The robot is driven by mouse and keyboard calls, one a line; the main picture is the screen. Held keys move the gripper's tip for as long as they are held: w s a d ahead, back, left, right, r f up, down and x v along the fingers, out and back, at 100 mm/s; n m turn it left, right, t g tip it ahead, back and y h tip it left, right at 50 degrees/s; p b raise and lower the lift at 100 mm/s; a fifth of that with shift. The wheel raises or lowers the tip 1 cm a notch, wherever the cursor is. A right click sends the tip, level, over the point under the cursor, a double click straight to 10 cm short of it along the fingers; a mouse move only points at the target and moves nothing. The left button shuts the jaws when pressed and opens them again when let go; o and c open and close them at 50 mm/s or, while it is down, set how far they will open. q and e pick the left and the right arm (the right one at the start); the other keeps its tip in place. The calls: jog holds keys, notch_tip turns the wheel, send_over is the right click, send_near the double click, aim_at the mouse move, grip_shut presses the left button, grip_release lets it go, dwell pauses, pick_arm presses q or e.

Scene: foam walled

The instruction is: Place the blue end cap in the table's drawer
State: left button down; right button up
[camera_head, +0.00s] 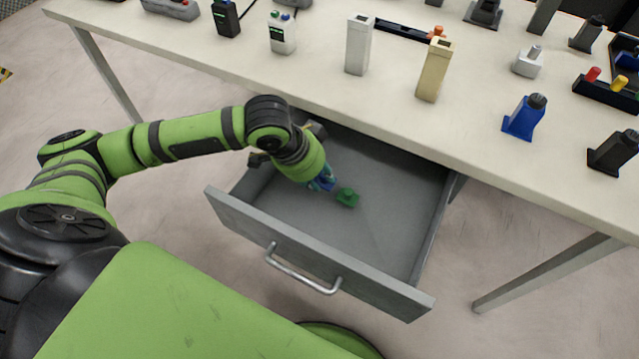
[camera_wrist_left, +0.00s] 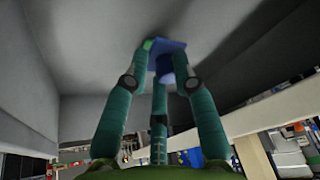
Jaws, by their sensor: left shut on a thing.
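The table's grey drawer (camera_head: 385,225) is pulled out below the tabletop. In the left wrist view my left gripper's teal fingers (camera_wrist_left: 160,80) are shut on the blue end cap (camera_wrist_left: 170,47). The cap is close to the grey drawer surface; I cannot tell whether it touches it. In the head view the arm and fingers mostly hide the cap. My right gripper is not in view.
The drawer's front and right side are free. The tabletop (camera_head: 330,95) overhangs the drawer's back and carries several parts, including a white block (camera_head: 359,45), a beige block (camera_head: 434,70) and a blue part (camera_head: 524,118).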

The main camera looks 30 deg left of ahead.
aim_at(319, 195)
pick_arm(q)
jog(key=shift+w+a+f, duration=0.3)
jog(key=shift+w+f, duration=0.1)
jog(key=shift+w, duration=0.25)
jog(key=shift+w+a+f, duration=0.15)
jog(key=shift+w+f, duration=0.15)
jog(key=shift+f, duration=0.45)
notch_tip(319, 195, down, 2)
jog(key=shift+f+b, duration=0.25)
jog(key=shift+b, duration=0.15)
jog(key=shift+f, duration=0.35)
jog(key=c, duration=1)
grip_release()
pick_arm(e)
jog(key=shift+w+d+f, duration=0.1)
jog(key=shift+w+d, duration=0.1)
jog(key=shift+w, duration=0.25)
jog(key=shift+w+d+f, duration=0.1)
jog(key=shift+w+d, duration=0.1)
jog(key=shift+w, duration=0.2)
